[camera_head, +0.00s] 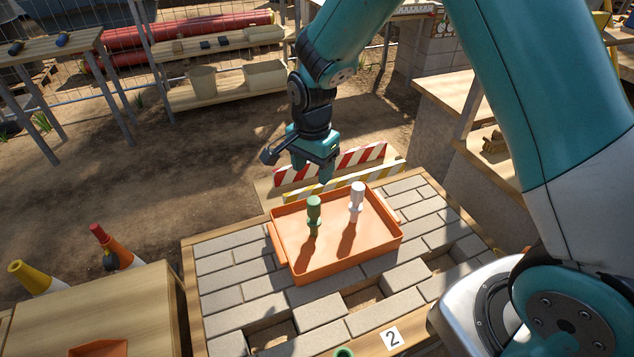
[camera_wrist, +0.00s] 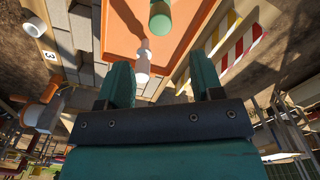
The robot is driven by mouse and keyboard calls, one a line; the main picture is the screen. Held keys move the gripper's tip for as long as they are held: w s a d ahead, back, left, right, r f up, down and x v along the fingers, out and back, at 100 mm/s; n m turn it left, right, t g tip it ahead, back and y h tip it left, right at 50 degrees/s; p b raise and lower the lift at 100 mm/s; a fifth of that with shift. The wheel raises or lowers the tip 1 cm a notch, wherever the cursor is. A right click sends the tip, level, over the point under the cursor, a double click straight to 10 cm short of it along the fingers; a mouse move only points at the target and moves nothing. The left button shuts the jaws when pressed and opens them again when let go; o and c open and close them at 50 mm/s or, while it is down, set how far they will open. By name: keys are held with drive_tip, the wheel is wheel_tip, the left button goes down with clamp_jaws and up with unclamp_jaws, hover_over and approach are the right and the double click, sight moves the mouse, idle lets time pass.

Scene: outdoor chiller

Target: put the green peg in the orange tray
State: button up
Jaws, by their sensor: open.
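The green peg (camera_head: 314,212) stands upright inside the orange tray (camera_head: 330,269), left of a white peg (camera_head: 357,198) that also stands in it. My gripper (camera_head: 318,172) is above and behind the tray's far edge, apart from both pegs, with its jaws open and empty. In the wrist view the green peg (camera_wrist: 160,16) shows at the top edge, partly cut off. The white peg (camera_wrist: 143,62) shows below it, and the tray (camera_wrist: 122,42) lies around them. My gripper's two teal fingers (camera_wrist: 163,76) are spread apart there.
The tray rests on a paved, wood-framed table (camera_head: 232,262) with some bricks absent. A green round object (camera_head: 344,352) shows at the near edge beside a "2" label (camera_head: 391,338). Striped barriers (camera_head: 340,163) stand behind. Cones (camera_head: 117,248) and a wooden table (camera_head: 100,305) are at left.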

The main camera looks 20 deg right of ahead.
drive_tip(key=s+a+r+n+y, duration=0.2)
drive_tip(key=s+a+r+n, duration=0.1)
drive_tip(key=s+r+n, duration=0.8)
drive_tip(key=s+r+n+y, duration=0.1)
drive_tip(key=s+r+n, duration=0.3)
drive_tip(key=s, duration=0.3)
drive_tip(key=s+a+r+n+y, duration=0.1)
drive_tip(key=s+r+n, duration=0.3)
drive_tip(key=s, duration=0.3)
drive_tip(key=shift+a, duration=0.3)
